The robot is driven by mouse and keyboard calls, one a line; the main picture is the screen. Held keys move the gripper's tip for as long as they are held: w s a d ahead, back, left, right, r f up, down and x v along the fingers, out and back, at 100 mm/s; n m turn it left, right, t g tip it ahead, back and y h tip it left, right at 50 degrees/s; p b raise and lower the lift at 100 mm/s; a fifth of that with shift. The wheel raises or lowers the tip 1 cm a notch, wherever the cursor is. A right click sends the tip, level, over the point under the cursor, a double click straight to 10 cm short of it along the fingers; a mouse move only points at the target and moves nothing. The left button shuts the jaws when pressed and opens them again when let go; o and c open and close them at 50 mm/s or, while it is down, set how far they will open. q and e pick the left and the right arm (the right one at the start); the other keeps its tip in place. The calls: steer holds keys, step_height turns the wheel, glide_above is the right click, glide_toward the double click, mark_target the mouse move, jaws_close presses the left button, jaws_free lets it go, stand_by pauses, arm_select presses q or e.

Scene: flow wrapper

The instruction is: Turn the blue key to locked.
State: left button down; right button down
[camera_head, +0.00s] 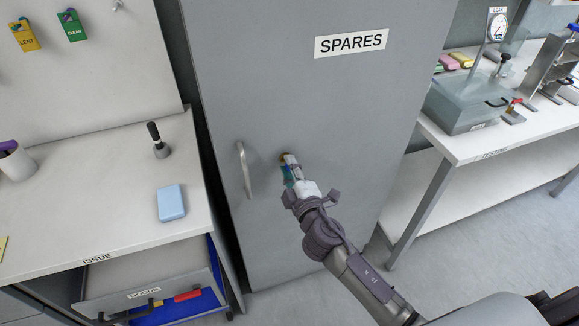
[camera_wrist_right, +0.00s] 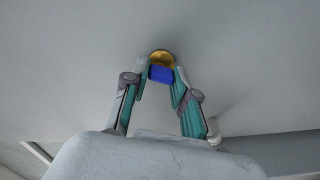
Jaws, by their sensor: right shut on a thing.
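The blue key (camera_wrist_right: 161,74) sits at a round brass lock (camera_wrist_right: 161,56) on the grey cabinet door, seen in the right wrist view. My right gripper (camera_wrist_right: 160,80) is shut on the key, with one finger on each side of it. In the head view my right gripper (camera_head: 288,168) reaches the brass lock (camera_head: 284,157) to the right of the door handle. The key is mostly hidden there by the fingers. I cannot tell which way the key is turned. My left gripper is not in view.
The grey SPARES cabinet (camera_head: 330,110) has a vertical handle (camera_head: 244,168) left of the lock. At left, the ISSUE table (camera_head: 110,225) bears a light blue block (camera_head: 171,202) and a black-handled stamp (camera_head: 158,142). An open drawer (camera_head: 150,280) is below. A TESTING bench (camera_head: 480,135) stands at right.

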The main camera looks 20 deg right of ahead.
steer(key=shift+n, duration=2)
steer(key=shift+f, duration=0.1)
steer(key=c, duration=0.9)
jaws_free()
steer(key=shift+s, duration=0.1)
steer(key=s, duration=1.1)
steer(key=shift+s+d, duration=0.2)
steer(key=shift+s, duration=0.2)
